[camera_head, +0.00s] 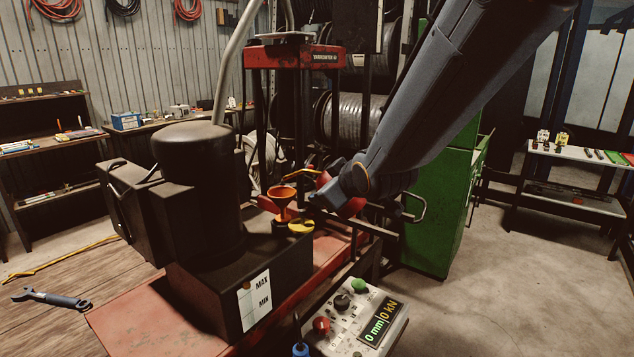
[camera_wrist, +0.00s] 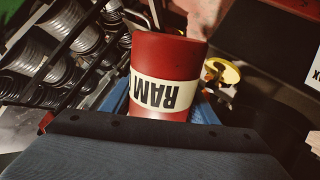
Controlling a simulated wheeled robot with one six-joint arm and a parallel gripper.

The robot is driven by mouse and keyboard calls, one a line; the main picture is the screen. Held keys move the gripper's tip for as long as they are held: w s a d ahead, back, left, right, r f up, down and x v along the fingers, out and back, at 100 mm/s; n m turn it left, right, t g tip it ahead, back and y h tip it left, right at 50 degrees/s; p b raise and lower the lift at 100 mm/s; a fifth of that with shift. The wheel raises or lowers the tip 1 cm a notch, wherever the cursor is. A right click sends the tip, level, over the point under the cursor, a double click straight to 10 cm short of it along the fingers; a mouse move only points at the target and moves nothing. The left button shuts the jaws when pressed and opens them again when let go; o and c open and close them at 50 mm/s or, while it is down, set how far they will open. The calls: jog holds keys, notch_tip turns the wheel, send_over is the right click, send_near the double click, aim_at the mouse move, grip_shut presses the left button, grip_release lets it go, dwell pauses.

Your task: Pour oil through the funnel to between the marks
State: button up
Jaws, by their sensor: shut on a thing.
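My gripper (camera_wrist: 163,112) is shut on a red oil can (camera_wrist: 165,55) with a white band whose lettering reads upside down in the wrist view. In the head view, the can (camera_head: 324,180) is partly hidden by my gripper (camera_head: 328,197), and its thin brass spout (camera_head: 300,171) reaches left, its tip just above the orange funnel (camera_head: 284,194). I cannot tell whether oil is flowing. The funnel stands upright on the dark tank (camera_head: 205,285). The tank's front has a white gauge plate (camera_head: 254,300) marked MAX and MIN. The oil level is too small to read.
A yellow cap (camera_head: 301,227) lies beside the funnel on the tank top; a yellow round thing (camera_wrist: 222,74) shows in the wrist view. The tall dark motor (camera_head: 196,185) stands close left of the funnel. A control box (camera_head: 355,322) is in front, a green cabinet (camera_head: 440,205) behind right.

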jog(key=shift+a+r, duration=0.1)
jog(key=shift+a, duration=0.4)
jog(key=shift+s, duration=0.1)
jog(key=shift+r, duration=0.1)
jog(key=w+a+r+m+t+y+b, duration=0.1)
jog(key=a+r+m+t+y+b, duration=0.2)
jog(key=r+m+t+y+b, duration=0.1)
jog(key=shift+a+r+m+b, duration=0.3)
jog(key=shift+r+b, duration=0.35)
jog(key=shift+b, duration=0.6)
